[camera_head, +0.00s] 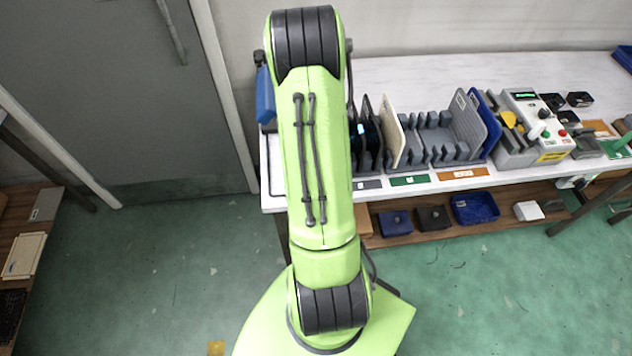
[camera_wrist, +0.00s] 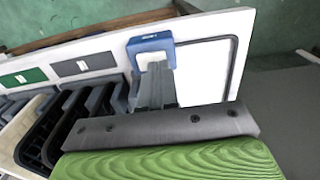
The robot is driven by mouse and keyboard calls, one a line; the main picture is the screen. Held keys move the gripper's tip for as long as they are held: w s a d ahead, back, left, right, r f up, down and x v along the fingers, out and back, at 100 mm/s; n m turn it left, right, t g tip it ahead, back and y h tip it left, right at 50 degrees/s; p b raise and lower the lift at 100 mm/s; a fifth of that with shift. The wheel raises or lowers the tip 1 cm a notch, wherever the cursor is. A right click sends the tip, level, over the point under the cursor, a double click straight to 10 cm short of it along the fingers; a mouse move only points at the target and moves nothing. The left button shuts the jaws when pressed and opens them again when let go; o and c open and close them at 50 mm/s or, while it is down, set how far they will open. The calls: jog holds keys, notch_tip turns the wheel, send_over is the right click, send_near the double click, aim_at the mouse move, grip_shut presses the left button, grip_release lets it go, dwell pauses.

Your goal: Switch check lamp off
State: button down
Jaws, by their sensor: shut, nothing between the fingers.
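A blue block with a pale face and a small label (camera_wrist: 150,43) stands by the table's front edge in the wrist view, beside a black outlined rectangle. It may be the check lamp; I cannot tell whether it is lit. My gripper (camera_wrist: 160,74) shows as grey fingers, shut and empty, in front of this block and partly covering it. I cannot tell whether they touch. In the head view my arm hides the gripper. A blue part (camera_head: 265,96) shows left of my arm there; I cannot tell whether it is the same thing.
Grey slotted racks (camera_head: 432,140) stand on the white table (camera_head: 400,78), holding a pale panel (camera_head: 392,132) and a blue panel (camera_head: 487,122).

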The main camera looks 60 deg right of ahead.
jog(key=shift+f+b, duration=0.8)
jog(key=shift+f, duration=0.1)
dwell(0.3)
jog(key=shift+r, duration=0.1)
notch_tip(320, 180, up, 7)
jog(key=p, duration=0.5)
dwell(0.4)
